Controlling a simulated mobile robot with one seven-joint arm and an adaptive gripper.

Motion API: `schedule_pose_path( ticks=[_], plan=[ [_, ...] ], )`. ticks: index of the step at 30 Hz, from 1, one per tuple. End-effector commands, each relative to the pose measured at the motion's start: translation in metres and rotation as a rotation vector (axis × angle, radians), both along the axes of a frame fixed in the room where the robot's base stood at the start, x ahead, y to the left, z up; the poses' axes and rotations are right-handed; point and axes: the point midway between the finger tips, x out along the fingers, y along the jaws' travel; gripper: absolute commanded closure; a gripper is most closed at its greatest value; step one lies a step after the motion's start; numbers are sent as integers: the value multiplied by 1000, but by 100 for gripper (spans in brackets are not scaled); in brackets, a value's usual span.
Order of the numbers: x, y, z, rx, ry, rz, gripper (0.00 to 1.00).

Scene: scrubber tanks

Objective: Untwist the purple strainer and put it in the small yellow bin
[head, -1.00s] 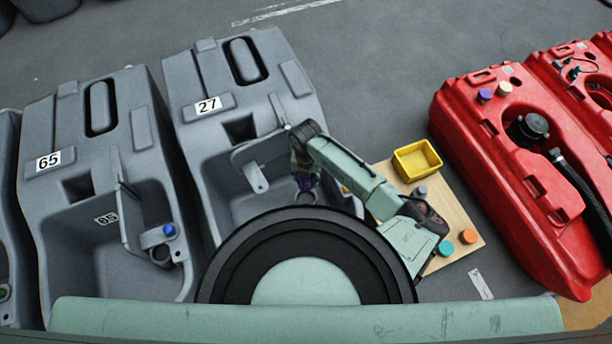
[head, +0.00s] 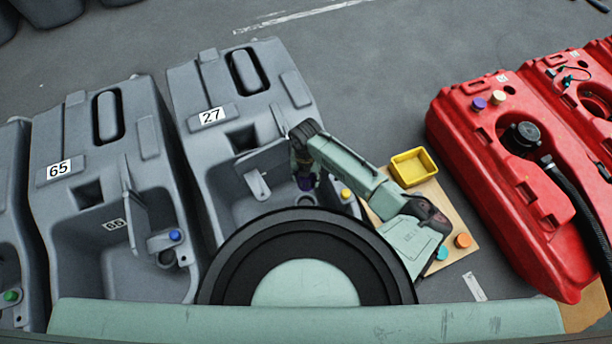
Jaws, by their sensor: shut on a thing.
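Tank 27 (head: 288,92) is a grey scrubber tank left of centre, and my arm reaches over its recess. My gripper (head: 305,180) points down there and is shut on the purple strainer (head: 305,184). The strainer shows as a small dark purple piece at the fingertips. A grey round socket (head: 306,200) shows just below it; I cannot tell whether the two are touching. The small yellow bin (head: 421,180) stands right of my arm on a wooden board and looks empty.
The wooden board (head: 452,213) also carries a teal cap (head: 442,250) and an orange cap (head: 463,241). A yellow cap (head: 346,194) is near my arm. Tank 65 (head: 140,110) stands left. Red tanks (head: 470,150) stand right. Floor is open behind.

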Motion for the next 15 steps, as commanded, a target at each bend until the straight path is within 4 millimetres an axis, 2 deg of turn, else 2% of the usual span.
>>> schedule_pose_path(
  ticks=[15],
  plan=[
    [1,0,34,1,-2,1,87]
  ],
)
